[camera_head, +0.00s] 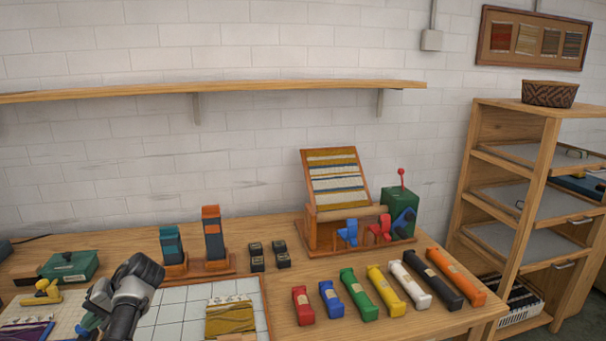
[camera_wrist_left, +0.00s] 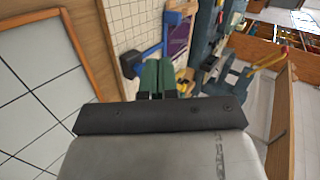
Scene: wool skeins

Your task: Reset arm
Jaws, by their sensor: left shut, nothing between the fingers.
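My left gripper (camera_wrist_left: 158,78) is shut, its two green fingers together with nothing between them, in the left wrist view. In the head view my left arm and wrist are at the lower left, above the table beside the white tiled board (camera_head: 178,316). My right gripper is in neither view.
Several coloured skeins, from red (camera_head: 303,306) to orange (camera_head: 456,277), lie in a row on the table's right. A striped sample stand (camera_head: 337,186) and a green box (camera_head: 399,203) stand behind. A yellow-brown woven piece (camera_head: 230,318) lies on the board. Wooden shelves (camera_head: 520,200) stand right.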

